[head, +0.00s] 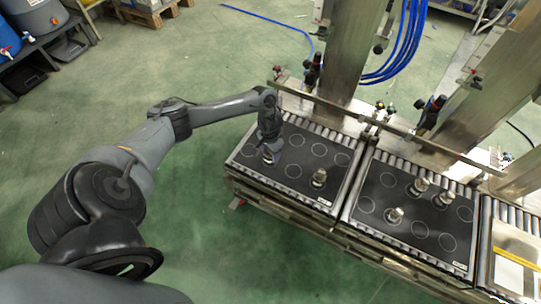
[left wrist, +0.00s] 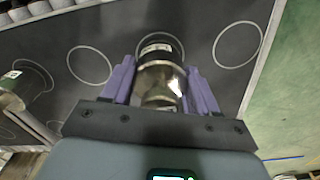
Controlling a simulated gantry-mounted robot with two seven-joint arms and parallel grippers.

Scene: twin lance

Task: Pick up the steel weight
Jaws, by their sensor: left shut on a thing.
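My left gripper (head: 268,150) is over the left black board (head: 296,150), at its left part. In the left wrist view its purple fingers (left wrist: 160,85) are shut on a steel weight (left wrist: 162,78), one finger on each side. The weight is a shiny metal cylinder with a dark band and a pale label. It is over a white printed circle; I cannot tell whether it touches the board. In the head view the gripper hides much of this weight (head: 268,157). My right gripper is not in view.
A second weight (head: 319,177) stands on the left board; a weight also shows at the left of the wrist view (left wrist: 14,90). The right black board (head: 415,240) carries three weights. A metal rail (head: 350,118) and steel posts (head: 348,50) stand behind the boards.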

